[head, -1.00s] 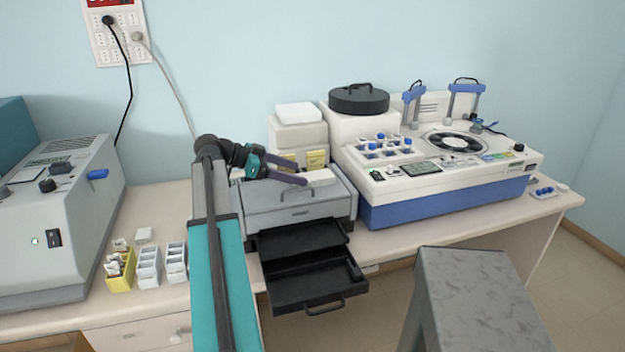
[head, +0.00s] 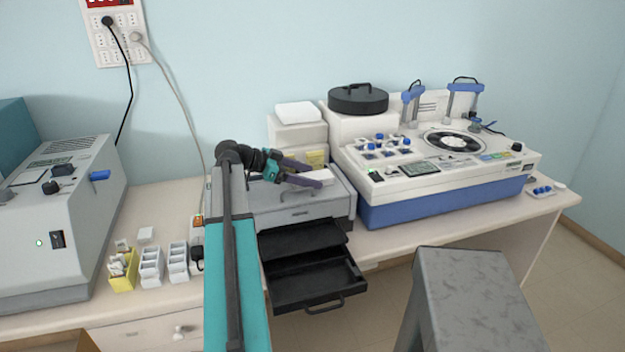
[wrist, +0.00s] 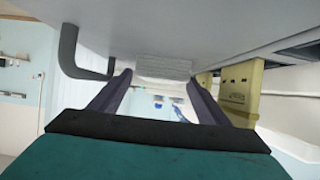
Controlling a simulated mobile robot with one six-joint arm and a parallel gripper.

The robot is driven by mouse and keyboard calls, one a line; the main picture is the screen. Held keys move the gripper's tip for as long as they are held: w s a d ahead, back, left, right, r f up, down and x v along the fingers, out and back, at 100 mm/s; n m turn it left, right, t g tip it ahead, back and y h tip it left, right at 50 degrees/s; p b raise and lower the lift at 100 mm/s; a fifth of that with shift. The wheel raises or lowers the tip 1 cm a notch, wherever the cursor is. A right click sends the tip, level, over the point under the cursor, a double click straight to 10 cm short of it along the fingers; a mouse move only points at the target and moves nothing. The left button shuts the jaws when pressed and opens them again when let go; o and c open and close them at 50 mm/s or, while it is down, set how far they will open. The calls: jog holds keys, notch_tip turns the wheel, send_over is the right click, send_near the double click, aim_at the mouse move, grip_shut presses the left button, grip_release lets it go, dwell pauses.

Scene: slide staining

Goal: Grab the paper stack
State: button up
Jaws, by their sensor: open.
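A low white paper stack (head: 322,176) lies on top of the grey printer-like machine (head: 300,212), and it also shows in the wrist view (wrist: 164,66) as a pale block with layered edges. My gripper (head: 315,176) is open, its two dark purple fingers over the machine's top. In the wrist view my gripper (wrist: 160,78) has one finger on each side of the stack. Whether the fingers touch it I cannot tell. In the head view the fingers partly cover the stack.
A second white stack (head: 297,112) sits on a pale box behind. Yellow boxes (wrist: 240,92) stand close beside the stack. The machine's black drawer (head: 315,283) is pulled out. A large white-and-blue machine (head: 445,190) stands to the right. A dark bent handle (wrist: 75,52) shows at the left.

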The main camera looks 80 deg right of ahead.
dwell(0.3)
jog(key=c, duration=1.2)
jog(key=shift+c, duration=0.2)
jog(key=shift+r, duration=0.25)
notch_tip(320, 180, up, 10)
jog(key=b, duration=0.2)
jog(key=shift+f, duration=0.2)
